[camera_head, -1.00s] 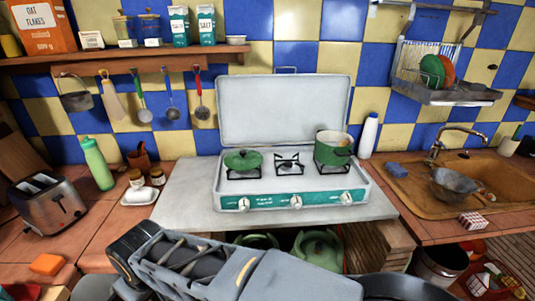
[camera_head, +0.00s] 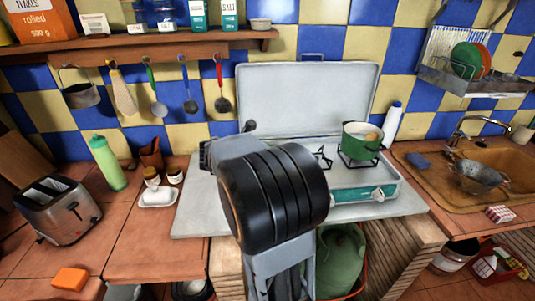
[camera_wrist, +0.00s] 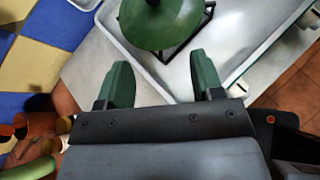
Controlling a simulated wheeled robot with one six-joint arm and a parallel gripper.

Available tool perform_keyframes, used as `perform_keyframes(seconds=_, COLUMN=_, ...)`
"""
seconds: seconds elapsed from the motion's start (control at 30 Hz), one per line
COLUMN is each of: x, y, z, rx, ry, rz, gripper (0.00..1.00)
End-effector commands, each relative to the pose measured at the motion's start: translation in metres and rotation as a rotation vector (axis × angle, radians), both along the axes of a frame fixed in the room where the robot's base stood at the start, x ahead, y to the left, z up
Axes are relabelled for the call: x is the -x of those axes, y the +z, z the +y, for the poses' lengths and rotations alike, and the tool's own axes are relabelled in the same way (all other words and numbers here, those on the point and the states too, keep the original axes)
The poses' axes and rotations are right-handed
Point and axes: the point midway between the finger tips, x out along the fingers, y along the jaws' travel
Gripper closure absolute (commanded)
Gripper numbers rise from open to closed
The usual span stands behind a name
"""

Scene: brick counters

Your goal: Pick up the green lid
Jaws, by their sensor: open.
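The green lid (camera_wrist: 160,18) shows at the top of the wrist view, round and domed with a dark knob, on a burner grate of the stove. My gripper (camera_wrist: 163,75) is open and empty, its two green fingers apart and pointing toward the lid. The lid lies just beyond the fingertips, and I see no contact. My gripper's fingers are not clear in that view.
The white stove (camera_head: 362,178) has a raised cover (camera_head: 300,90) behind it. A green pot (camera_head: 362,142) stands on the right burner. A white bottle (camera_head: 392,122) stands to the right. A green bottle (camera_head: 108,163) and a toaster (camera_head: 60,210) are on the left counter. Utensils hang above.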

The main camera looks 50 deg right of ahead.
Motion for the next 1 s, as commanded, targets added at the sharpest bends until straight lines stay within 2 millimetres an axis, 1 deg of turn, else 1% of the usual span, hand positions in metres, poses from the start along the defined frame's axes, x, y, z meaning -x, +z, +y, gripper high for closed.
perform_keyframes(seconds=0.03, x=-0.004, y=0.0, z=-0.008, rx=0.031, ry=0.026, rz=0.04, gripper=0.39)
perform_keyframes(seconds=0.13, x=-0.01, y=-0.004, z=-0.024, rx=0.07, ry=0.06, rz=0.091, gripper=0.39)
perform_keyframes(seconds=0.4, x=-0.023, y=-0.026, z=-0.065, rx=0.082, ry=0.074, rz=0.105, gripper=0.39)
perform_keyframes(seconds=0.6, x=-0.029, y=-0.036, z=-0.082, rx=0.081, ry=0.074, rz=0.102, gripper=0.39)
perform_keyframes(seconds=0.77, x=-0.031, y=-0.039, z=-0.088, rx=0.081, ry=0.075, rz=0.102, gripper=0.39)
perform_keyframes(seconds=0.87, x=-0.034, y=-0.042, z=-0.097, rx=0.08, ry=0.074, rz=0.102, gripper=0.39)
perform_keyframes(seconds=1.0, x=-0.039, y=-0.05, z=-0.115, rx=0.079, ry=0.073, rz=0.103, gripper=0.39)
